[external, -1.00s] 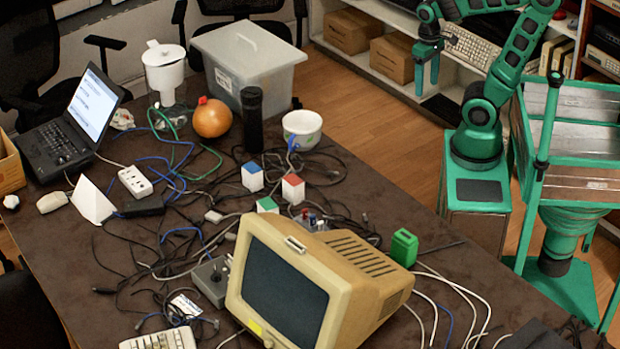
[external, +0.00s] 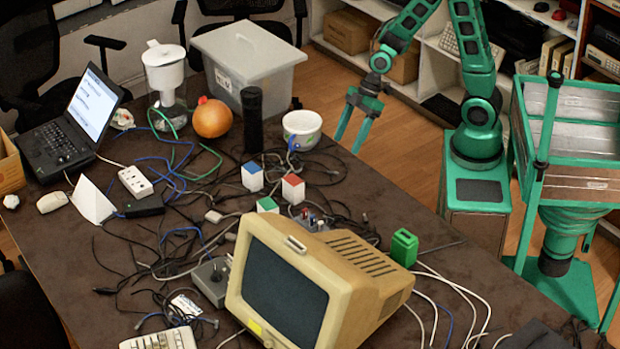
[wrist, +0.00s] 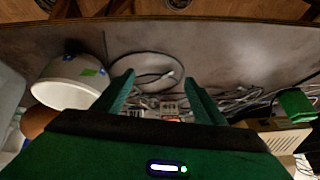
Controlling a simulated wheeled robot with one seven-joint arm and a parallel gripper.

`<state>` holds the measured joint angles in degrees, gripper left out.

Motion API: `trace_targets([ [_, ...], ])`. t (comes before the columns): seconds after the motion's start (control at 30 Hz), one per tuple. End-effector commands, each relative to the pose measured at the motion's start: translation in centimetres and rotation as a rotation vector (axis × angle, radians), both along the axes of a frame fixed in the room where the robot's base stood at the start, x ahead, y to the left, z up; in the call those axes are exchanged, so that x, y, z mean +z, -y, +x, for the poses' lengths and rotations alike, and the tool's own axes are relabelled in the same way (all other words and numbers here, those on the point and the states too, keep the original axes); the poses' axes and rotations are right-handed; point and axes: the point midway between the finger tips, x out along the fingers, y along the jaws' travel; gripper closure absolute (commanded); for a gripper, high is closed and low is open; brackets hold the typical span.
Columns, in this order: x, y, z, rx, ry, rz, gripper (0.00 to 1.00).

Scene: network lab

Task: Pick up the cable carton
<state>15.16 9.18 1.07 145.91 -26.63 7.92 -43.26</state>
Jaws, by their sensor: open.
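No box is clearly marked as the cable carton. In the external view, three small white cartons stand upright among the cables mid-table: a blue-topped carton (external: 252,177), a red-topped carton (external: 292,188) and a green-topped carton (external: 267,206). Brown cardboard boxes, one at the left (external: 346,31) and one at the right (external: 397,66), sit on the shelf behind. My gripper (external: 349,145) is open and empty, pointing down near the table's far right edge, right of the white bowl (external: 302,128). In the wrist view, the open fingers (wrist: 158,80) frame cables; the cartons are hard to make out.
A beige monitor (external: 300,285) stands in front, with a green block (external: 403,248) beside it.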

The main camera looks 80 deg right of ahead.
Motion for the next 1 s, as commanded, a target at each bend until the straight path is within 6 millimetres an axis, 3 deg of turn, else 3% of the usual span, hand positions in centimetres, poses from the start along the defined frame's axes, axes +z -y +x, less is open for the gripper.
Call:
trace_targets([
  [0.2,-2.1,-7.1,3.8,0.15,0.186,0.154,0.35],
  [0.4,-2.6,-12.0,7.0,0.177,0.37,0.283,0.35],
  [0.63,-2.6,-14.3,9.6,0.119,0.513,0.359,0.35],
  [0.83,-2.6,-14.8,10.5,0.093,0.551,0.372,0.35],
  [1.0,-3.4,-16.3,11.8,0.096,0.553,0.372,0.35],
])
